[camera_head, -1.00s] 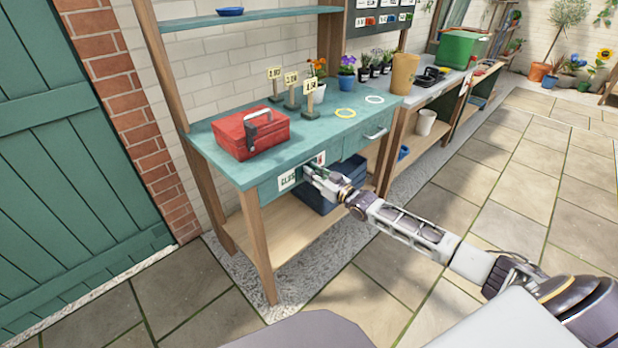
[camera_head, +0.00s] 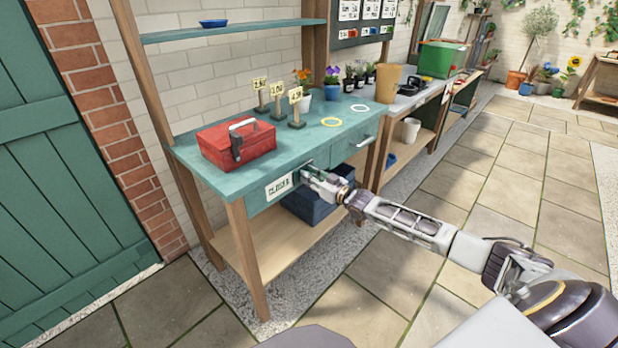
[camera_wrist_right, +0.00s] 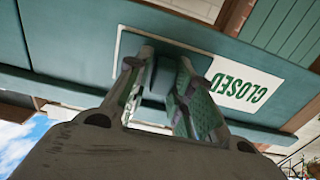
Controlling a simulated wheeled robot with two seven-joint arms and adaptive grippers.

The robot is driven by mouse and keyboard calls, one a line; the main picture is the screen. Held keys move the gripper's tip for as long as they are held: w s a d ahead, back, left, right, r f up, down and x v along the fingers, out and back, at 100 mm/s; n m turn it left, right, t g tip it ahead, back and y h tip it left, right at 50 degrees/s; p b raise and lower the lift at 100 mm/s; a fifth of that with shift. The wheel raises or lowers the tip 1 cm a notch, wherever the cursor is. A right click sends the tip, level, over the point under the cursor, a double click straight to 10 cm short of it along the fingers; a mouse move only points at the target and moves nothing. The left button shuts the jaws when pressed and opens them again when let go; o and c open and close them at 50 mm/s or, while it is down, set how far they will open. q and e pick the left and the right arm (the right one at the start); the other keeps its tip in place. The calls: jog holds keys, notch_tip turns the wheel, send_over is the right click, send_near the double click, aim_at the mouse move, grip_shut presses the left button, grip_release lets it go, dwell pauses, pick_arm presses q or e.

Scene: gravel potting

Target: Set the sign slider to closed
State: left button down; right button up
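The sign slider shows in the right wrist view as a teal block (camera_wrist_right: 161,76) in front of a white sign plate (camera_wrist_right: 243,86). The plate has "CLOSED" in green letters, upside down in that view. In the head view the sign plate (camera_head: 279,187) is on the front of the teal potting bench and "CLOSED" shows left of the gripper. My right gripper (camera_head: 309,173) is at the right end of the visible lettering. In the wrist view its fingers (camera_wrist_right: 163,85) are on both sides of the slider block, shut on it. My left gripper is not in view.
The teal bench top (camera_head: 210,184) holds a red toolbox (camera_head: 236,143), small number signs and potted flowers. A drawer handle (camera_head: 364,142) is right of the gripper. A dark blue crate (camera_head: 312,207) stands on the shelf below. The paved floor in front is open.

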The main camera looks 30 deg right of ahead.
jog(key=o, duration=0.3)
jog(key=shift+d, duration=0.15)
jog(key=shift+s, duration=0.15)
jog(key=shift+v, duration=5.8)
